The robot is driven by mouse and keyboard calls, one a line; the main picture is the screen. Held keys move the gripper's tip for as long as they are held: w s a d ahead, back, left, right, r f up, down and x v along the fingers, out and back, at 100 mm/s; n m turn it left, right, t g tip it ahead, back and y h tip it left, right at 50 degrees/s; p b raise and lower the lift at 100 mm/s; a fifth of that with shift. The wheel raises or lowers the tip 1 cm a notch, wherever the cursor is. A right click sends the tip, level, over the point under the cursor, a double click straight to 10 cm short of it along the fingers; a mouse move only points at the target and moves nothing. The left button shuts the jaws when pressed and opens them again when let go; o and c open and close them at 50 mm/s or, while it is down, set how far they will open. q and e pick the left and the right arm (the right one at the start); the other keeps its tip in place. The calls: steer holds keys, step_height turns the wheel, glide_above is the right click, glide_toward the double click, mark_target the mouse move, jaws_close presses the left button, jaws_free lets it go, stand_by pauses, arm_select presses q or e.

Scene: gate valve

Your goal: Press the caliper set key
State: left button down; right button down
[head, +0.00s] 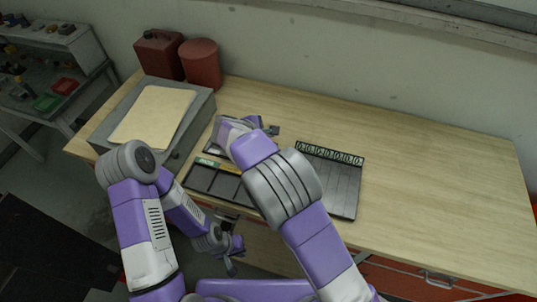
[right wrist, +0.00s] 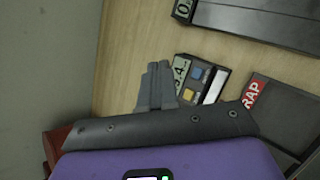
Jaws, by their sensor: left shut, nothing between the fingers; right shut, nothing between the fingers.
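The caliper's readout unit shows in the right wrist view as a small dark block with a pale display (right wrist: 181,68), a blue key (right wrist: 195,71) and an orange key (right wrist: 188,94). I cannot read which key is the set key. My right gripper (right wrist: 158,68) is shut and empty, its fingertips just left of the display; whether they touch it I cannot tell. In the head view my right gripper (head: 273,130) is over the back of the bench, and my right arm hides most of the caliper. My left gripper (head: 231,267) is shut and empty, hanging low in front of the bench edge.
A dark tray with green-marked slots (head: 345,185) lies right of my right arm; a divided dark tray (head: 215,182) lies left. A grey block with a tan top (head: 155,115) and red canisters (head: 200,65) stand at the left. The bench's right side (head: 440,170) is clear.

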step_height(320, 180, down, 8)
steer(key=b, duration=0.5)
stand_by(1.8)
steer(key=shift+f+b, duration=0.4)
steer(key=shift+b, duration=0.05)
steer(key=shift+f+b, duration=0.35)
steer(key=shift+f, duration=0.1)
stand_by(0.5)
stand_by(0.3)
steer(key=shift+r+p, duration=0.65)
steer(key=shift+r, duration=0.25)
steer(key=shift+r, duration=0.15)
step_height(320, 180, up, 5)
steer(key=p, duration=0.3)
steer(key=shift+p, duration=0.35)
